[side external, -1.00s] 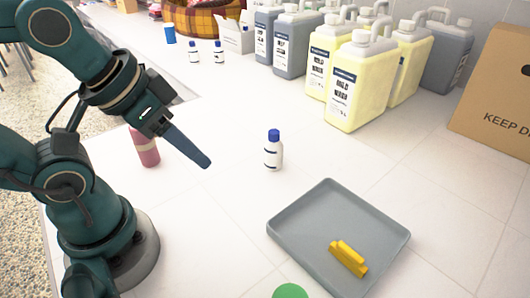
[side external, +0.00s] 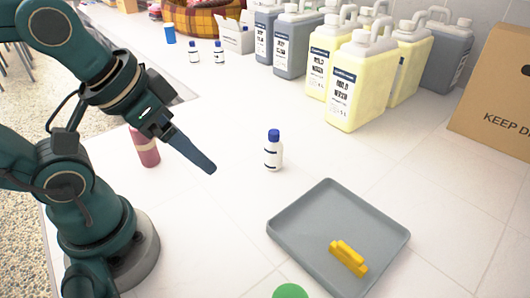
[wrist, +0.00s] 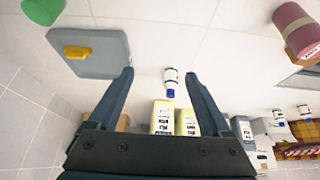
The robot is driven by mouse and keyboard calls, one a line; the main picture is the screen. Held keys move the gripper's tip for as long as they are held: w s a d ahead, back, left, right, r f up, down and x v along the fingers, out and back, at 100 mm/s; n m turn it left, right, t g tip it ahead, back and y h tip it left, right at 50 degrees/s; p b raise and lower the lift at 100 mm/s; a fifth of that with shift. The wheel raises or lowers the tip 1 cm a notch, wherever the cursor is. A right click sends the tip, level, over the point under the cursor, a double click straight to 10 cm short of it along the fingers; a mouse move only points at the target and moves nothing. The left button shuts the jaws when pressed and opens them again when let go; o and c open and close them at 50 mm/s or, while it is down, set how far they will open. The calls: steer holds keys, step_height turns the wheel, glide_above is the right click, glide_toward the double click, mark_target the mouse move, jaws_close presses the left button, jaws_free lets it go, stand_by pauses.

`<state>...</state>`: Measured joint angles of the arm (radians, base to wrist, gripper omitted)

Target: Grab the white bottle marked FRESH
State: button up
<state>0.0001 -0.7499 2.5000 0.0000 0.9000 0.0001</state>
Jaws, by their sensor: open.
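A grey tray (side external: 300,252) holds a yellow object (side external: 348,257). A pink bottle (side external: 147,150) stands behind my arm. A green round thing (side external: 290,291) is at the front. Two similar small bottles (side external: 194,53) (side external: 218,53), large jugs (side external: 350,90) and a cardboard box (side external: 495,95) stand farther back.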

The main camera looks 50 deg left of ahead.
steer(key=shift+w, duration=0.1)
steer(key=n+y, duration=0.1)
steer(key=n, duration=0.2)
glide_above(271, 140)
steer(key=s, duration=0.1)
step_height(271, 140, down, 2)
steer(key=f, duration=0.1)
steer(key=shift+g, duration=0.6)
steer(key=f, duration=0.5)
steer(key=shift+w, duration=0.2)
steer(key=shift+x, duration=2.55)
jaws_close()
